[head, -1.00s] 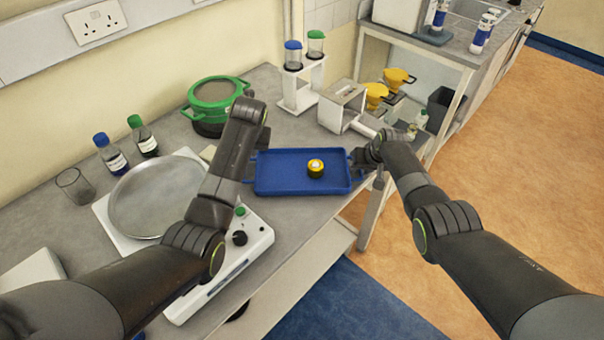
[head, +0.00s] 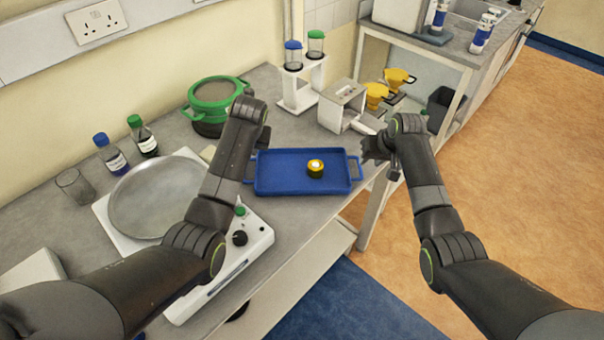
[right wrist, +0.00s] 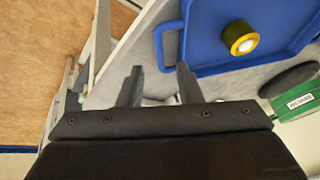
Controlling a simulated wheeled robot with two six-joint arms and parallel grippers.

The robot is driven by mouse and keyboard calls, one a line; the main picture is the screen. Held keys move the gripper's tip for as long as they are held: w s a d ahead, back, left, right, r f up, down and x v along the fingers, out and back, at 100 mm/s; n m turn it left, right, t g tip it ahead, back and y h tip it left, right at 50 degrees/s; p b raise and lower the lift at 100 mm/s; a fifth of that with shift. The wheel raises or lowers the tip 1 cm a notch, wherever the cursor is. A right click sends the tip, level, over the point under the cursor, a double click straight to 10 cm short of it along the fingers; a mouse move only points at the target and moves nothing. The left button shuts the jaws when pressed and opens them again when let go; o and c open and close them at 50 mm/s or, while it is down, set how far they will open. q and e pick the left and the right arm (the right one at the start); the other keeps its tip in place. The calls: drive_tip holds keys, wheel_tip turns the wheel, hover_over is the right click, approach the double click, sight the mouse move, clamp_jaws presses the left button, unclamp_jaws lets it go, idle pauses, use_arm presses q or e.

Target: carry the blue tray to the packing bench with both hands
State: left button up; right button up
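The blue tray (head: 275,184) lies flat on the grey bench, with a handle at each short end. A small yellow and black round object with a white top (head: 315,168) sits on it. My right gripper (head: 366,150) is just right of the tray's right handle, apart from it. In the right wrist view its fingers (right wrist: 158,84) are spread and empty, and the tray (right wrist: 205,50) with its handle lies beyond them. My left arm reaches down by the tray's left end; its gripper (head: 262,140) is mostly hidden behind the wrist, so its grip does not show.
A green-rimmed pot (head: 212,105), a white stand with two capped jars (head: 303,80) and a white device (head: 342,105) stand behind the tray. A balance with a round metal pan (head: 150,200) is at left. Orange floor lies right.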

drive_tip(key=shift+v, duration=2.2)
drive_tip(key=shift+s, duration=0.1)
